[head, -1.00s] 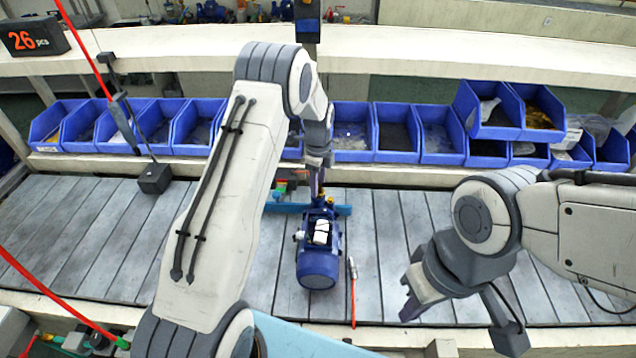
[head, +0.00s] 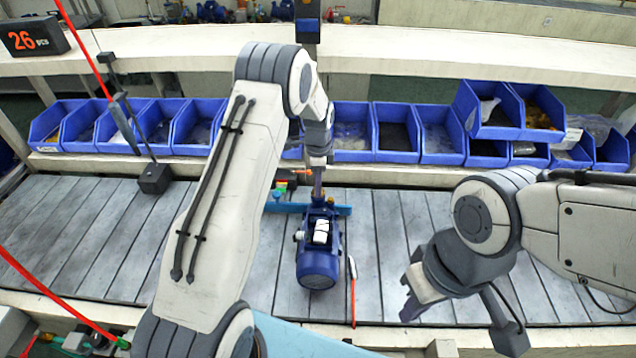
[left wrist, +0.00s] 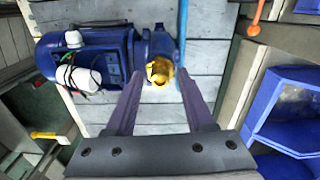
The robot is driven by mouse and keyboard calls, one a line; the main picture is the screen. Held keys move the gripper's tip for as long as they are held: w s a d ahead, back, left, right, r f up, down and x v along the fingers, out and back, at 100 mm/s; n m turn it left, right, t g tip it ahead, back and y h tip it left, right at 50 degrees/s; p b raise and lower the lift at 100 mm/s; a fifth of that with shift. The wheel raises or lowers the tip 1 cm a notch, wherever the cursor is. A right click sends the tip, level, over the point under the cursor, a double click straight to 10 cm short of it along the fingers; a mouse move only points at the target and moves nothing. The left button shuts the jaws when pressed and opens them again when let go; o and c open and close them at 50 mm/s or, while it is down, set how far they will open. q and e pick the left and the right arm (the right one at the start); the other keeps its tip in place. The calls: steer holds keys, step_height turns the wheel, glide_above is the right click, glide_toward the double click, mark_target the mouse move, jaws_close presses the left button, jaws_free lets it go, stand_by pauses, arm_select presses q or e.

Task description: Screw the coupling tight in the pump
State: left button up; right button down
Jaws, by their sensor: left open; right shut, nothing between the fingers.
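The blue pump (head: 318,262) lies on the grey slatted conveyor in the middle of the head view, with its motor end toward me. It also shows in the left wrist view (left wrist: 95,55). A brass coupling (left wrist: 159,71) sits at the pump's port, between the fingertips of my left gripper (left wrist: 163,85). The left gripper is open around it; I cannot tell whether the fingers touch it. My right gripper (head: 412,300) is shut and empty, right of the pump.
A blue bar (head: 338,210) lies across the conveyor behind the pump. A red-handled tool (head: 353,298) lies right of the pump. Blue bins (head: 397,135) line the shelf behind. A black block (head: 154,179) stands on the left; bare slats (head: 70,235) lie around it.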

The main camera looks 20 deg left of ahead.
arm_select(q)
steer(key=shift+n, duration=1.1)
steer(key=shift+n, duration=1.7)
steer(key=n, duration=0.3)
steer(key=shift+n, duration=0.3)
